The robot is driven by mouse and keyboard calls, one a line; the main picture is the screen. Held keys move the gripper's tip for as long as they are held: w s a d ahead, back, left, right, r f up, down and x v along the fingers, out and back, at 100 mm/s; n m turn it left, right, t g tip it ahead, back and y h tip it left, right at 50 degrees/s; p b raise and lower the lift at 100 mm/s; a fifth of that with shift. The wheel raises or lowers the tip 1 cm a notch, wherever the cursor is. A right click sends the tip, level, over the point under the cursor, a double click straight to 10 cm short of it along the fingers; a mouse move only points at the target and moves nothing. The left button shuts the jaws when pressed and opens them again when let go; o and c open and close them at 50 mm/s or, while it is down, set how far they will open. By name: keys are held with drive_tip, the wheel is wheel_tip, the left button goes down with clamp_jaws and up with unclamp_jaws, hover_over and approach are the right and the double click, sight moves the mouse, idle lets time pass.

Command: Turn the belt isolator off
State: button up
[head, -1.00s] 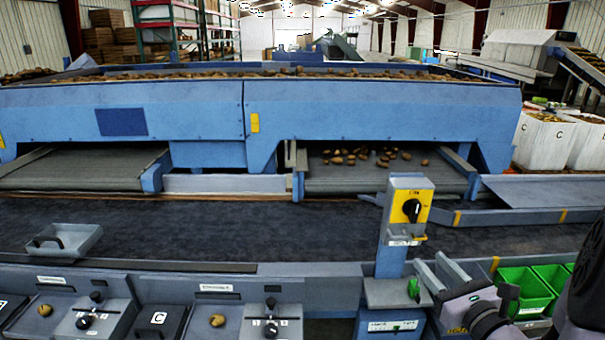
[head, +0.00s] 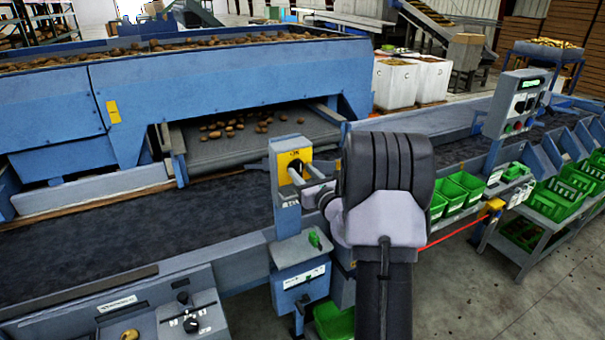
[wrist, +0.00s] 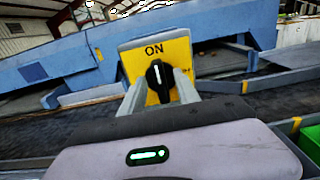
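The belt isolator is a yellow plate (head: 284,160) with a black rotary knob (wrist: 159,78), on a grey-blue post box (head: 280,205). In the wrist view the word ON stands above the knob, and the knob's white mark is upright, pointing to ON. Lettering at the plate's right edge is partly cut off by the knob. My gripper (wrist: 160,90) is open, with one finger on each side of the knob and the knob between them. Gaps show beside the knob; contact cannot be told. In the head view my gripper (head: 299,181) is at the plate's front, partly hiding the knob.
A dark belt (head: 120,235) runs behind the post. A small shelf with a green item (head: 314,240) is below the isolator. Green bins (head: 465,185) and a grey control panel (head: 515,105) stand to the right. Potatoes lie on the conveyor (head: 250,147) behind.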

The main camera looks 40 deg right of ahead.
drive_tip(key=shift+w, duration=0.1)
clamp_jaws()
drive_tip(key=shift+m+p, duration=0.3)
drive_tip(key=shift+p, duration=0.1)
drive_tip(key=m+p, duration=0.1)
drive_tip(key=m, duration=0.1)
drive_tip(key=m+p, duration=0.2)
drive_tip(key=shift+d+r+p, duration=0.15)
drive_tip(key=shift+p, duration=0.15)
drive_tip(key=m+p, duration=0.3)
drive_tip(key=m, duration=0.1)
drive_tip(key=shift+d+m+p, duration=0.1)
drive_tip(key=shift+m+p, duration=0.2)
drive_tip(key=shift+p, duration=0.1)
drive_tip(key=shift+f+m+p, duration=0.15)
drive_tip(key=shift+m+p, duration=0.8)
drive_tip(key=shift+m, duration=0.45)
drive_tip(key=shift+f+m+p, duration=0.2)
drive_tip(key=shift+m+p, duration=0.7)
drive_tip(key=shift+m, duration=0.5)
drive_tip(key=shift+f+m+p, duration=0.15)
drive_tip(key=shift+m+p, duration=0.8)
drive_tip(key=shift+m, duration=0.45)
